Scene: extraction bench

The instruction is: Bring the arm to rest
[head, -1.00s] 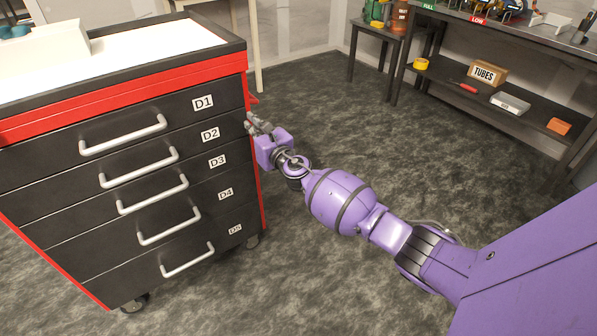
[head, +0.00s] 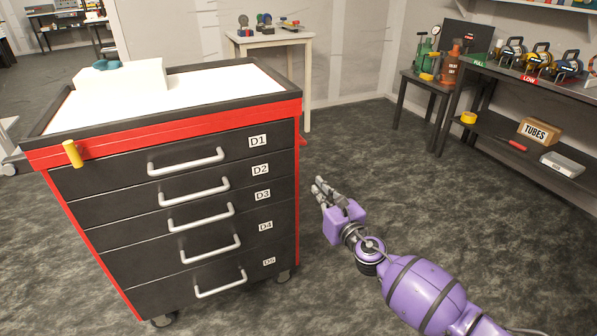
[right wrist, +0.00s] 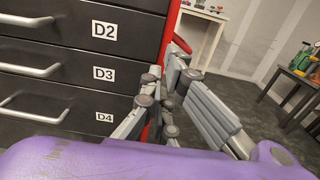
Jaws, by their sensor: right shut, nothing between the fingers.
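My right gripper (head: 322,187) is in the head view, just right of the tool cabinet (head: 301,120), with floor showing between them. Its fingers are shut with nothing in them. My purple right arm stretches from the lower right corner up to it. In the right wrist view, the grey fingers (right wrist: 165,105) show in front of the cabinet's red right edge. My left gripper is in neither view.
The cabinet has drawers D1 to D5 (head: 258,142), all looking closed, and a white top with a box (head: 125,78). A yellow handle (head: 72,153) sticks out at its left corner. A shelved bench (head: 500,130) stands at the right. Floor right of the cabinet is clear.

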